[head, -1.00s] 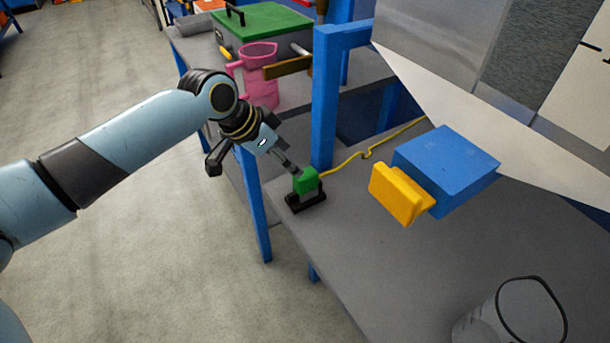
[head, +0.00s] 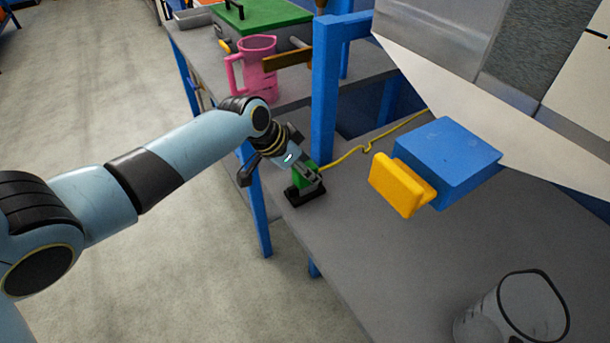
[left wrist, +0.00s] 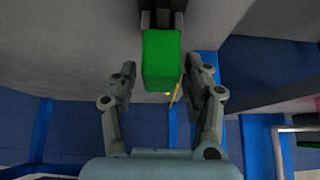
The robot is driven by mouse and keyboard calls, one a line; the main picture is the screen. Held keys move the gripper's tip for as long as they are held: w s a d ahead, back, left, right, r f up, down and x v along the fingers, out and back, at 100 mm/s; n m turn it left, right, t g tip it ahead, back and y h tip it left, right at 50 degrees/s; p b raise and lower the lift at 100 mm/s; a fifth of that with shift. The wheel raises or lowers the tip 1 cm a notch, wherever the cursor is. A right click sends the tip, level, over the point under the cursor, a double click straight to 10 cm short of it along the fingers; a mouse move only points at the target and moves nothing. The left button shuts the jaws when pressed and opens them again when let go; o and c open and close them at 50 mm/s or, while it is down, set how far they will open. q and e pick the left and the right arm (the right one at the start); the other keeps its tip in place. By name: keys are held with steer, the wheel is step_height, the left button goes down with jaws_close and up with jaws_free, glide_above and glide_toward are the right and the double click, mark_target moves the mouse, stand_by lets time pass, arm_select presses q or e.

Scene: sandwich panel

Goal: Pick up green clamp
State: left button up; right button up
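The green clamp (head: 304,182) stands on a dark base near the left edge of the grey table (head: 385,255). In the left wrist view its green block (left wrist: 162,59) lies between the far ends of the two fingers. My left gripper (head: 313,178) is at the clamp and partly covers it in the head view. In the left wrist view my left gripper (left wrist: 161,82) is open, with its fingers on either side of the block and a visible gap on the left. My right gripper is not in view.
A blue block with a yellow part (head: 402,186) is to the right of the clamp. A yellow cord (head: 355,152) runs behind it. A blue post (head: 325,105) stands close behind. A clear cup (head: 515,310) is at front right. A pink jug (head: 256,68) is on another table.

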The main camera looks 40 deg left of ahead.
arm_select(q)
steer(key=c, duration=0.9)
jaws_close()
steer(key=shift+r, duration=0.1)
steer(key=shift+r, duration=0.3)
step_height(320, 180, up, 4)
steer(key=shift+s+d+f, duration=0.1)
steer(key=shift+d+f, duration=0.05)
steer(key=s+d+r, duration=0.6)
steer(key=d, duration=0.3)
steer(key=shift+s+r+p, duration=0.25)
steer(key=shift+p, duration=0.2)
